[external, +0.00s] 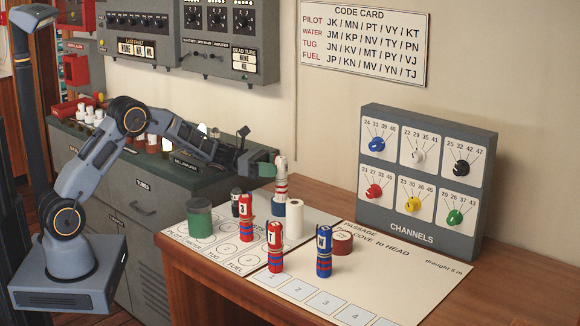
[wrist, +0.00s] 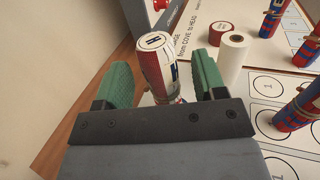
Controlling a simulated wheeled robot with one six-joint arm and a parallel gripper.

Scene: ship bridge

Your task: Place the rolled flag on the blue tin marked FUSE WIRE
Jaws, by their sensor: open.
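The rolled flag (external: 281,178), red and white with a pale top, stands upright at the back of the chart. A blue tin (external: 278,208) shows directly beneath it, and the flag appears to rest on it; its marking is too small to read. My gripper (external: 265,166) is open at the flag's upper part. In the wrist view the flag (wrist: 155,65), with an H on its top, lies between the spread green fingers of my gripper (wrist: 163,63), with a gap on each side. The tin is mostly hidden there.
A white roll (external: 294,218) stands close right of the tin, with a red tin (external: 342,242) beyond. Other rolled flags (external: 275,247) (external: 323,252) (external: 246,218) stand in front. A green tin (external: 200,219) is at left. The channels panel (external: 427,180) stands at the back right.

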